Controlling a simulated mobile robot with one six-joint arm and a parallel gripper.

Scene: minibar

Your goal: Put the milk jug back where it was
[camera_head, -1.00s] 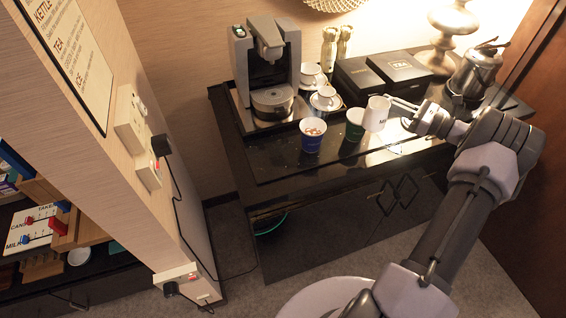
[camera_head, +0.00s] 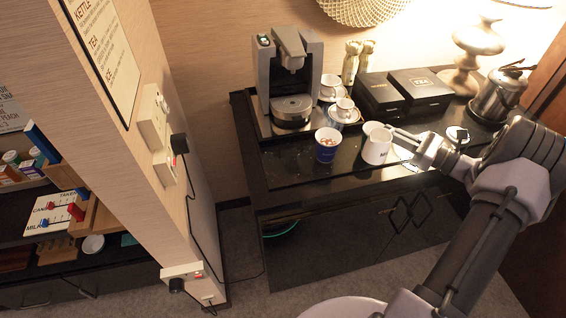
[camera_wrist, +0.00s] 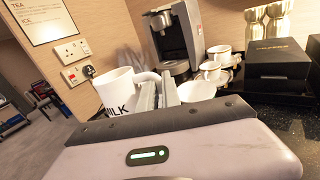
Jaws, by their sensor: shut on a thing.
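The milk jug (camera_head: 377,149) is white with dark lettering, and in the wrist view (camera_wrist: 117,92) it stands nearly upright at the left. My gripper (camera_head: 396,133) is shut on the jug's handle, at the jug's right side. In the wrist view my fingers (camera_wrist: 160,94) close around the handle. In the head view the jug is in front of another cup (camera_head: 371,127), hiding most of it. I cannot tell whether the jug's base touches the counter.
Behind are a coffee machine (camera_head: 290,85), white cups on saucers (camera_head: 344,116) and black boxes (camera_head: 421,88). A round white disc (camera_head: 457,134) and a kettle (camera_head: 497,97) are at the right.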

